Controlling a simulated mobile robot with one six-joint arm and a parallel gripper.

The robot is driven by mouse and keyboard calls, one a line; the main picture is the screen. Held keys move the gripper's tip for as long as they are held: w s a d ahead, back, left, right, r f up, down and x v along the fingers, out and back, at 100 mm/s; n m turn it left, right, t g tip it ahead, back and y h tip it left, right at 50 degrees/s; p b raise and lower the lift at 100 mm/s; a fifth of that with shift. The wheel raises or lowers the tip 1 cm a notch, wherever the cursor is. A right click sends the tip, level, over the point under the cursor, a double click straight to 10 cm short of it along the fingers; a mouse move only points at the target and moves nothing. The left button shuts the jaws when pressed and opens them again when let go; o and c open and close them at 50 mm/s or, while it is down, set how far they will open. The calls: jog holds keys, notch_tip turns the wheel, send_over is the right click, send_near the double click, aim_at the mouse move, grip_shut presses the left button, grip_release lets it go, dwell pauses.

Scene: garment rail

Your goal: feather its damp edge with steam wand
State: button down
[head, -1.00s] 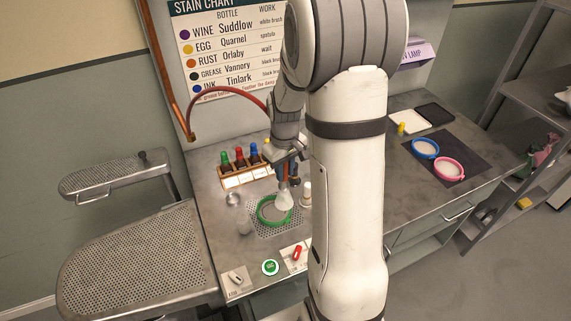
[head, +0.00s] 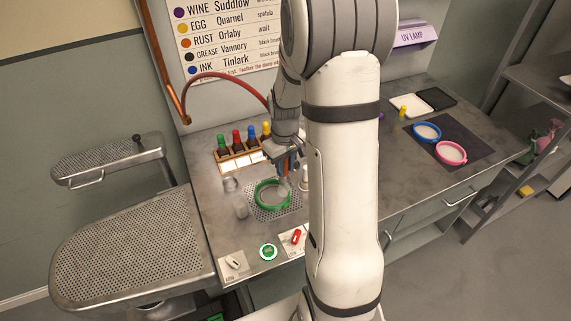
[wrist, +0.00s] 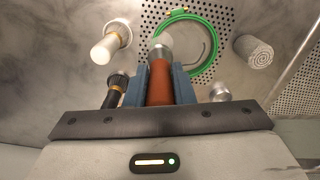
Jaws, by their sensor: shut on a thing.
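My gripper (head: 285,148) is above the right side of the green hoop (head: 257,197), which lies on the perforated plate. In the wrist view, its blue fingers (wrist: 159,88) are shut on the steam wand's orange-brown handle (wrist: 160,82). The wand's pale metal tip (wrist: 160,52) points toward the hoop (wrist: 185,14). In the head view, a faint whitish patch shows below the tip, over the hoop's right part. The cloth inside the hoop looks grey; its damp edge is too small to make out.
A rack of coloured-cap bottles (head: 238,162) stands behind the hoop. A white bottle (wrist: 112,42) and a dark-handled tool (wrist: 117,88) stand close to the wand. Blue (head: 414,130) and pink (head: 438,154) hoops lie on a dark mat at right. The red hose (head: 222,73) arches from the left.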

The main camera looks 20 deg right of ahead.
dwell(0.4)
jog(key=shift+w+a, duration=0.2)
jog(key=shift+w, duration=0.4)
jog(key=shift+w+a, duration=0.2)
jog(key=shift+w, duration=0.35)
jog(key=shift+w+a, duration=0.75)
jog(key=shift+a, duration=0.25)
